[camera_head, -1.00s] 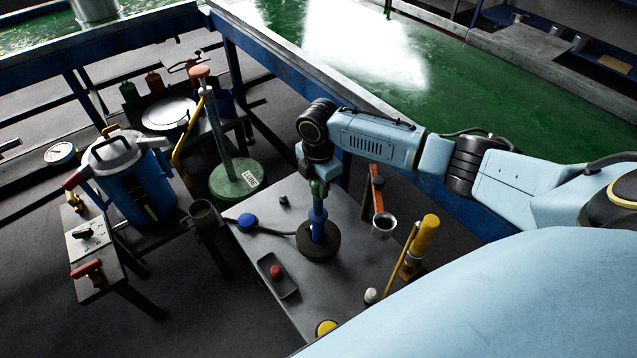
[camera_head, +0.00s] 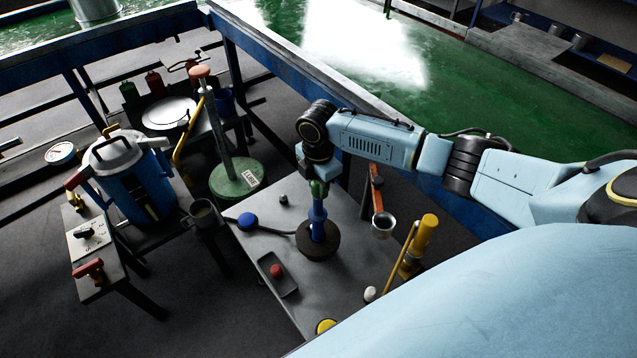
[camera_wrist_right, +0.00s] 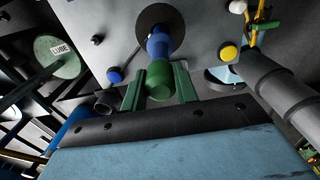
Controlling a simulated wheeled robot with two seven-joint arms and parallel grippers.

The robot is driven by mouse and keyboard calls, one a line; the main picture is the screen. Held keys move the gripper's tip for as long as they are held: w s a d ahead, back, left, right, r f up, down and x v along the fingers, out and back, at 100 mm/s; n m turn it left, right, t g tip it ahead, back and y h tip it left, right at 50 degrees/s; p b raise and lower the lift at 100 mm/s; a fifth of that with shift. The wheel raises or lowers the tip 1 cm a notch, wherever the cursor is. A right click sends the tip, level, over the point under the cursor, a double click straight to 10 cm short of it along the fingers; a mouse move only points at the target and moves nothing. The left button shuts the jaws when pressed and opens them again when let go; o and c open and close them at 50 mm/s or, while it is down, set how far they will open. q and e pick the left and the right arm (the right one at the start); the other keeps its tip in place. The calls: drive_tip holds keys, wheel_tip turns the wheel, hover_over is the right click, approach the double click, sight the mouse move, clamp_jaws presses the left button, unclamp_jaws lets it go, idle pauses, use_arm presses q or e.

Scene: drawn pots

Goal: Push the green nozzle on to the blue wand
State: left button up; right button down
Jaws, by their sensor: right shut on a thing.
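The blue wand (camera_head: 317,219) stands upright in a round dark base (camera_head: 318,243) on the grey table. The green nozzle (camera_head: 318,188) is at the wand's top, in line with it. In the right wrist view the green nozzle (camera_wrist_right: 160,80) meets the end of the blue wand (camera_wrist_right: 158,44); how far it is on I cannot tell. My right gripper (camera_wrist_right: 158,88) is shut on the nozzle, with green fingers on both sides of it. In the head view the right gripper (camera_head: 318,178) is above the wand, pointing down. My left gripper is not in view.
A blue pot (camera_head: 137,185) and a green-based stand (camera_head: 237,180) are at left.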

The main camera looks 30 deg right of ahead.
drive_tip(key=shift+f, duration=0.45)
drive_tip(key=c, duration=1)
unclamp_jaws()
wheel_tip(320, 180, up, 14)
drive_tip(key=shift+f, duration=0.25)
drive_tip(key=shift+f, duration=0.1)
